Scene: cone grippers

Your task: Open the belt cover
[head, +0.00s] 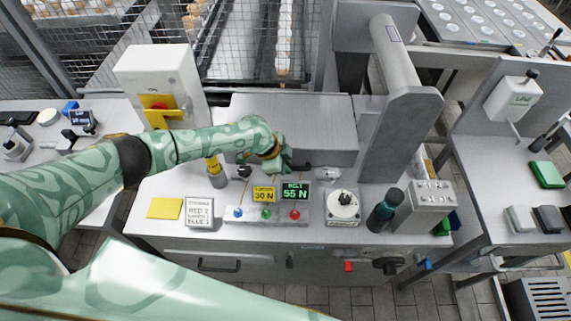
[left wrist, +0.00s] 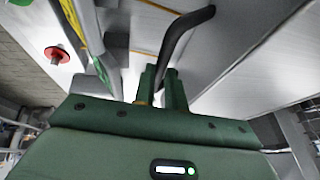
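The belt cover appears to be the long grey metal housing (head: 300,112) at the back of the workbench in the head view; it looks closed. My left gripper (head: 284,163) is at its lower front edge. A dark bar handle (left wrist: 180,38) shows in the left wrist view, running down between the two green fingers (left wrist: 162,88). The fingers are close together with the bar between them, so the gripper looks shut on it. In the head view only a short dark piece of the handle (head: 302,168) shows right of the gripper. My right gripper is not in view.
Below the gripper stand a button panel (head: 267,214) with small displays, and a dial box (head: 343,206). A dark bottle (head: 384,209) is right of these, a yellow-topped bottle (head: 215,172) left. A grey post (head: 398,130) rises right of the housing. A switch box (head: 162,83) stands left.

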